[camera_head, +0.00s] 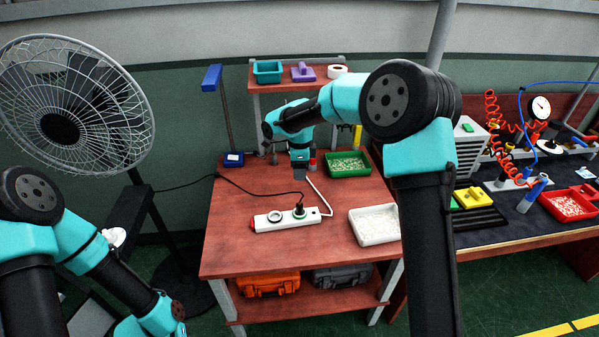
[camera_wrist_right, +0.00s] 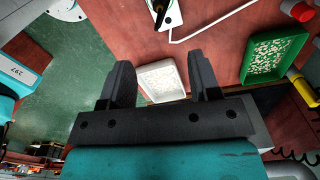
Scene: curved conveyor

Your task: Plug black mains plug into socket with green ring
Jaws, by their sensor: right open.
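The white power strip (camera_head: 262,225) lies on the red-brown table, with a red end at its left. The black mains plug (camera_head: 299,208) stands at its right-hand socket, with a trace of green around its base; how deep it sits cannot be told. The left socket (camera_head: 275,216) is empty. My right gripper (camera_head: 300,174) is above and behind the strip, apart from the plug. In the right wrist view its jaws (camera_wrist_right: 159,65) are open and empty, and the plug (camera_wrist_right: 159,14) and strip (camera_wrist_right: 174,19) show at the top edge. My left gripper is out of view.
A white tray (camera_head: 359,240) stands right of the strip and a green tray (camera_head: 332,172) behind it. A black cable (camera_head: 250,189) crosses the table to the plug. A shelf (camera_head: 262,87) rises at the back. The table's front left is clear.

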